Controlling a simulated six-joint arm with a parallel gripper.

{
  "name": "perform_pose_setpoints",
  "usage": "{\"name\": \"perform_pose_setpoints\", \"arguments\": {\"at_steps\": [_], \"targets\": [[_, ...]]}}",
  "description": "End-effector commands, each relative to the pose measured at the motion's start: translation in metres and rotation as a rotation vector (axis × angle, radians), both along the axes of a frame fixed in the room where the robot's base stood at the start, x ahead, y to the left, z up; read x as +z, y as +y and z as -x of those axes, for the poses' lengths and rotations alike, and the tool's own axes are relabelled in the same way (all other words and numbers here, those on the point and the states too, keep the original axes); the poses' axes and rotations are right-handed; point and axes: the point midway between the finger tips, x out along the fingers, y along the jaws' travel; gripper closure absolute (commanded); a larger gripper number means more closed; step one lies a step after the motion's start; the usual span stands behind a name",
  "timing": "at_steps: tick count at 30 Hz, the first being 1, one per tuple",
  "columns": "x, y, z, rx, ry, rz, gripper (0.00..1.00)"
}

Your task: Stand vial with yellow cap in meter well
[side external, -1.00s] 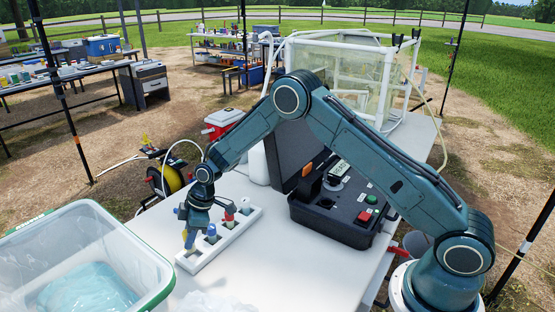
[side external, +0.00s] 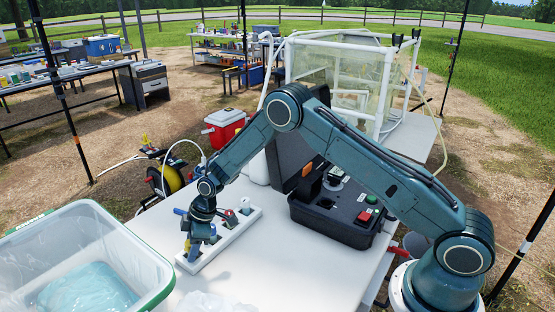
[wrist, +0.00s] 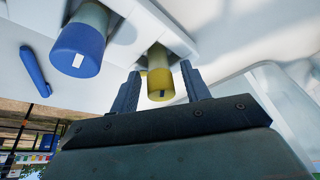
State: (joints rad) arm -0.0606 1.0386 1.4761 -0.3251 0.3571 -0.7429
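The yellow-capped vial (wrist: 160,78) stands in the white rack (wrist: 150,20), between the two fingers of my gripper (wrist: 161,92) in the wrist view. The fingers are apart, with a gap visible beside the cap. In the side view my gripper (side external: 192,248) is low at the near end of the rack (side external: 222,243) and hides most of this vial. The meter (side external: 335,215) is an open black case right of the rack, with a screen, a green button and a red button. A dark round spot (side external: 326,203) on its panel may be the well; I cannot tell.
A blue-capped vial (wrist: 78,50) stands beside the yellow one, and a blue pen-like object (wrist: 36,82) lies near it. A vial with a red cap (side external: 230,216) is farther along the rack. A clear bin (side external: 85,260) stands at left. The front table is mostly clear.

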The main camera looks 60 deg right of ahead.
Motion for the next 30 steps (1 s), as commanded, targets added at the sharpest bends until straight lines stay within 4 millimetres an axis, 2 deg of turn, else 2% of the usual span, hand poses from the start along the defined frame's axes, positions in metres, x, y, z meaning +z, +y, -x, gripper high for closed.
{"name": "perform_pose_setpoints", "arguments": {"at_steps": [7,11,20,30], "targets": [[-0.004,0.0,0.0,0.0,0.0,0.0,0.53],[0.004,-0.003,0.001,-0.001,-0.002,0.0,0.53],[0.037,-0.013,0.01,-0.001,-0.003,-0.001,0.53],[0.086,-0.029,0.022,0.0,-0.004,-0.001,0.53]]}}
